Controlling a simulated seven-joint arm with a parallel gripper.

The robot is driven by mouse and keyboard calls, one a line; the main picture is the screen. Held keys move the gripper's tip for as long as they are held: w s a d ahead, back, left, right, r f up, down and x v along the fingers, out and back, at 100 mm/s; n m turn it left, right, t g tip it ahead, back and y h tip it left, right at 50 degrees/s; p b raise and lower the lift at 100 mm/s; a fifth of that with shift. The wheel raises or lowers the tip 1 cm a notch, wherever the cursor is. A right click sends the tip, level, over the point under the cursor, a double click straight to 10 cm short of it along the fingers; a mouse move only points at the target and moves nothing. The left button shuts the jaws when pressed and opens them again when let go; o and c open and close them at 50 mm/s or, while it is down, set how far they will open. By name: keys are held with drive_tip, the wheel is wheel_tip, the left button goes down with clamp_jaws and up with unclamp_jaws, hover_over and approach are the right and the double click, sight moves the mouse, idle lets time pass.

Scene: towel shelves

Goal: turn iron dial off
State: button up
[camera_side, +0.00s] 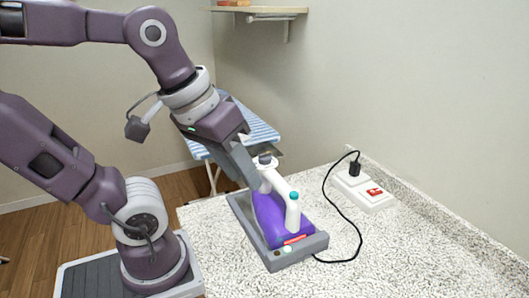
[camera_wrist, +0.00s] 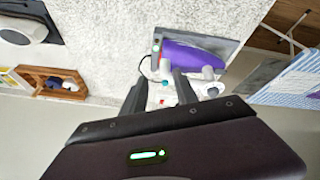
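The iron has a purple body (camera_side: 268,215) and a white handle (camera_side: 292,210) with a teal button. It rests on a grey tray (camera_side: 300,250) on the speckled counter. My gripper (camera_side: 262,178) is tilted down beside that end, one finger partly covering the handle. Contact with the dial cannot be told.
A black cord runs from the iron to a white power strip (camera_side: 362,188) with a red switch at right. A striped ironing board (camera_side: 255,128) stands behind the counter. A wall shelf (camera_side: 258,12) is above. The counter's front right is clear.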

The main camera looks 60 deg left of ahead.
drive_tip(key=shift+o, duration=1.1)
drive_tip(key=w+a+r+n+g, duration=0.1)
drive_tip(key=w+a+n, duration=0.4)
drive_tip(key=n, duration=0.6)
drive_tip(key=shift+w+r+n+g, duration=0.4)
drive_tip(key=shift+w+g, duration=0.1)
drive_tip(key=n+g, duration=0.3)
drive_tip(key=n, duration=1.6)
hover_over(265, 157)
drive_tip(key=shift+a+f, duration=0.1)
drive_tip(key=shift+f, duration=0.85)
drive_tip(key=shift+a+f+n, duration=0.15)
drive_tip(key=shift+f+n, duration=0.25)
wheel_tip(265, 157, down, 6)
drive_tip(key=shift+f, duration=0.2)
drive_tip(key=shift+c, duration=0.4)
clamp_jaws()
